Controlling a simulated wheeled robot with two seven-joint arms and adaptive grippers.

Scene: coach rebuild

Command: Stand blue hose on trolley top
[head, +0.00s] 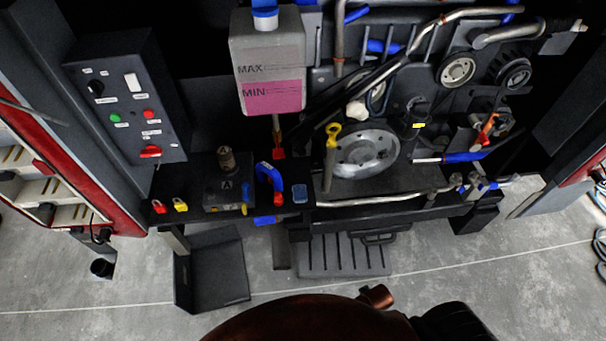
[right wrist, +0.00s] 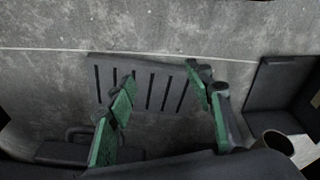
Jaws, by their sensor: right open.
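A curved blue hose (head: 271,175) with red at its lower end is on a black shelf (head: 215,213) below the pink-filled tank in the head view. Other blue hose pieces show on the engine, one (head: 463,157) at its right and one (head: 383,46) near the top. I cannot tell which surface is the trolley top. My right gripper (right wrist: 165,103) shows in the right wrist view with green-padded fingers spread apart and nothing between them. It is in front of a ribbed grey plate. No blue hose shows in that view. My left gripper is not in view.
A control box (head: 127,100) stands at left. Below are a dark folded plate (head: 212,270) and the ribbed plate (head: 340,263). Bare floor shows around them.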

